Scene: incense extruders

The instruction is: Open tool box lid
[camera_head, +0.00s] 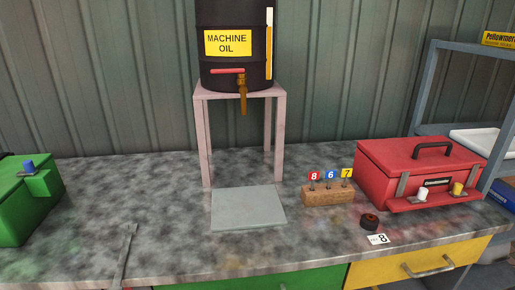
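A red tool box (385,159) stands at the right end of the workbench. Its lid (400,153) is closed, with a black handle (446,149) on top and grey latches on the front. A small white item (423,195) and a yellow item (457,188) are at a red ledge along its front. The inside of the box is hidden. Neither of my grippers shows in the head view.
A wooden block (328,197) with numbered tags, a small dark round item (369,222) and a card marked 8 (377,239) lie left of the box. A pink stand (205,140) holds a machine oil drum (225,70). A green machine (30,205) is at left.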

